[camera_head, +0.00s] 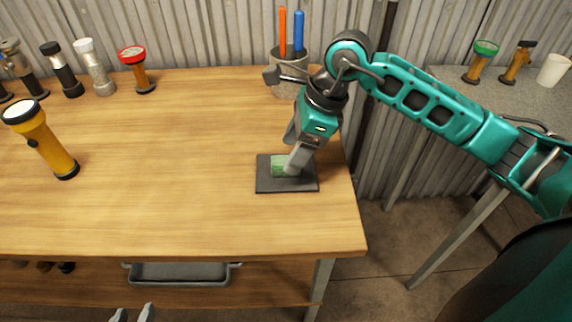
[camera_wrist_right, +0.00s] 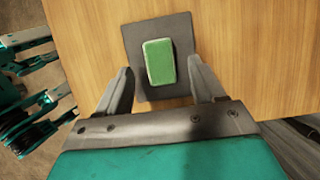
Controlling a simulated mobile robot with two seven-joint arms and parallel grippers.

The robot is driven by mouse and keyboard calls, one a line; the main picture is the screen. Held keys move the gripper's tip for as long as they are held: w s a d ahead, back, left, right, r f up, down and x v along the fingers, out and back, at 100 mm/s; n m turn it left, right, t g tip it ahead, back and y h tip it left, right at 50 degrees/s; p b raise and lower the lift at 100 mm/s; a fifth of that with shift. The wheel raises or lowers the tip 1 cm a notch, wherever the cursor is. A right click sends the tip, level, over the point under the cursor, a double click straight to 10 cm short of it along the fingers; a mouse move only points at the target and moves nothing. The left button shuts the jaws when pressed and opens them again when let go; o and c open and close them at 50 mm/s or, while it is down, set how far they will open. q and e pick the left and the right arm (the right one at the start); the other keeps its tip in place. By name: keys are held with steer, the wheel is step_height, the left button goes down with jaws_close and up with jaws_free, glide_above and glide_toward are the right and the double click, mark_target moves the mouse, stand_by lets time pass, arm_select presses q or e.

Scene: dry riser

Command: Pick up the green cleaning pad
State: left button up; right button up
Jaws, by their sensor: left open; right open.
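The green cleaning pad (camera_head: 279,166) lies on a dark square mat (camera_head: 268,185) near the right end of the wooden table. In the right wrist view the pad (camera_wrist_right: 159,62) is a green block with a paler edge, lying on the dark mat (camera_wrist_right: 180,28). My right gripper (camera_head: 293,160) is over the pad, its fingers pointing down and partly hiding it. In the right wrist view this gripper (camera_wrist_right: 160,68) is open, with one finger to each side of the pad and a gap on both sides. My left gripper (camera_head: 132,314) shows only its open fingertips at the bottom edge.
A grey cup (camera_head: 287,88) with orange and blue handles stands behind my right gripper. A yellow flashlight (camera_head: 48,148) stands at the left, and several more line the back. A grey tray (camera_head: 180,273) sits on the lower shelf. The middle of the table (camera_head: 170,150) is clear.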

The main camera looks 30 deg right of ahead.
steer(key=shift+x, duration=1.4)
steer(key=shift+s, duration=0.1)
steer(key=shift+c, duration=0.5)
steer(key=c, duration=1)
